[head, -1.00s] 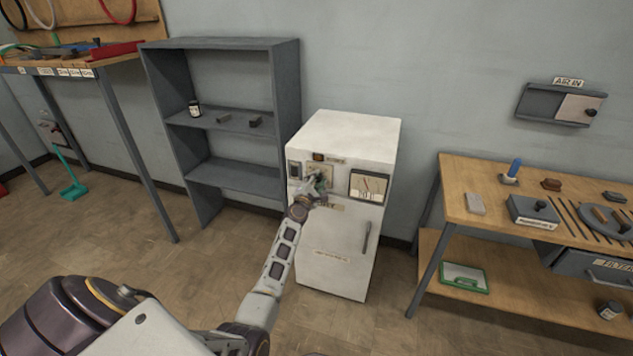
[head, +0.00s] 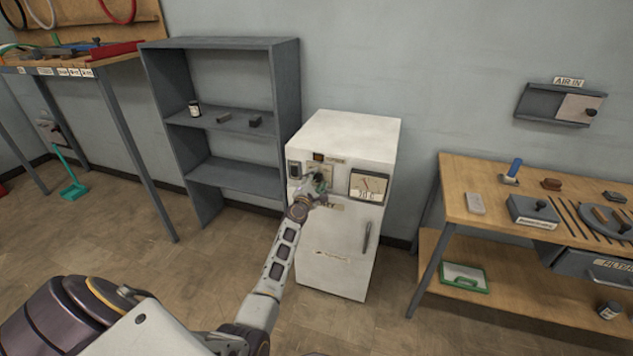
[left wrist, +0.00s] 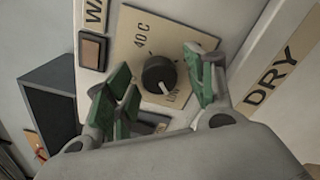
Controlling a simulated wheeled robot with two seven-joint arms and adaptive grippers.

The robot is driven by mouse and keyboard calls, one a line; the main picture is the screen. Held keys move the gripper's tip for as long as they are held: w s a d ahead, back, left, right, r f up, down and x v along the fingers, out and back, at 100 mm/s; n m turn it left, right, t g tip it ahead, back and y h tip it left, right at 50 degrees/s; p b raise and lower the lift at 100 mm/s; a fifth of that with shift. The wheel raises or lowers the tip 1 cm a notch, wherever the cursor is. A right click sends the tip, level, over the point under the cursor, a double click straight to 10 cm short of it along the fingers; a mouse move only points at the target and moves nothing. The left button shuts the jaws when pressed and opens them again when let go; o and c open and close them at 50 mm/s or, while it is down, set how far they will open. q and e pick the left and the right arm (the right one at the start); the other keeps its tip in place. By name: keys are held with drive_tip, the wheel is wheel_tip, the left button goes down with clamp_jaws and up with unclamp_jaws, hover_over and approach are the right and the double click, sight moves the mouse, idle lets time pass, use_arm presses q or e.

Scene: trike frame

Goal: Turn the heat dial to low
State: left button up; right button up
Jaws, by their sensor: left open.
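The heat dial (left wrist: 159,75) is a round black knob with a white pointer line, on a beige plate (left wrist: 150,32) marked "40 C" and, partly hidden, what looks like "LOW". In the left wrist view the pointer line faces the lower right, towards the "LOW" lettering. The dial is on the upper front of a white cabinet (head: 345,255). My left gripper (head: 318,185) is at that panel. In the left wrist view its green-padded fingers (left wrist: 160,88) are open, one on each side of the dial, with gaps showing. My right gripper is not in view.
A square brown button (left wrist: 93,50) is beside the dial plate. A grey shelf (head: 222,120) stands left of the cabinet, and a wooden workbench (head: 468,215) stands right.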

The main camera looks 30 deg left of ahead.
use_arm(q)
drive_tip(key=v, duration=0.7)
drive_tip(key=shift+s, duration=0.2)
idle(0.8)
